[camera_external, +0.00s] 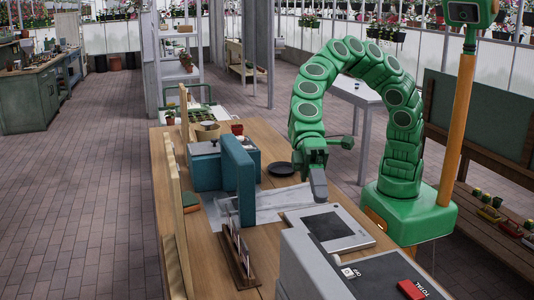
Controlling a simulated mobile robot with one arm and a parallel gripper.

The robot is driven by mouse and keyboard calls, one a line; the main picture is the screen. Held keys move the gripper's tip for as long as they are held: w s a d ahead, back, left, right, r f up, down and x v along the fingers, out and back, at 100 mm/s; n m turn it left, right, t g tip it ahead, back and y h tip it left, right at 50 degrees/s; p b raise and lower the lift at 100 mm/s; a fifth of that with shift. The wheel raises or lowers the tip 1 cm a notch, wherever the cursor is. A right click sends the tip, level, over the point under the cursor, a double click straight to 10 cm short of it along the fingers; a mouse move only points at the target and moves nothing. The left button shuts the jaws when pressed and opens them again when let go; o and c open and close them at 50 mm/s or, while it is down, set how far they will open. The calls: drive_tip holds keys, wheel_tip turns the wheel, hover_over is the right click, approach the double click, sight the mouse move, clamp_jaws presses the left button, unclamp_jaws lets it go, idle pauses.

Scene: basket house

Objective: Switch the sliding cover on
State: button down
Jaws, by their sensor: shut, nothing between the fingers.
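A flat grey device (360,239) lies on the wooden table, with a dark panel (325,226) set in its top. It may be the sliding cover, but I cannot tell for sure. A grey box (305,272) beside a dark panel with a red block (411,289) and small white markings stands at the near edge. My green arm arches over from the right. My gripper (318,192) points down, shut and empty, just above and behind the flat device's far edge. Whether it touches anything is unclear.
A teal machine (238,178) stands on the table left of my gripper, with pale cloth (280,203) beside it. A dark plate (281,169), a pot (207,131) and a slotted wooden rack (237,263) are also on the table. Brick floor is open at left.

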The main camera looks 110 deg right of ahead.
drive_tip(key=x, duration=1.2)
drive_tip(key=shift+f, duration=0.15)
drive_tip(key=a, duration=1.2)
drive_tip(key=shift+a, duration=0.25)
drive_tip(key=shift+s, duration=0.1)
wheel_tip(320, 180, up, 6)
hover_over(334, 256)
drive_tip(key=s+d, duration=0.2)
drive_tip(key=s, duration=0.1)
drive_tip(key=shift+s+d, duration=0.3)
drive_tip(key=shift+d, duration=0.45)
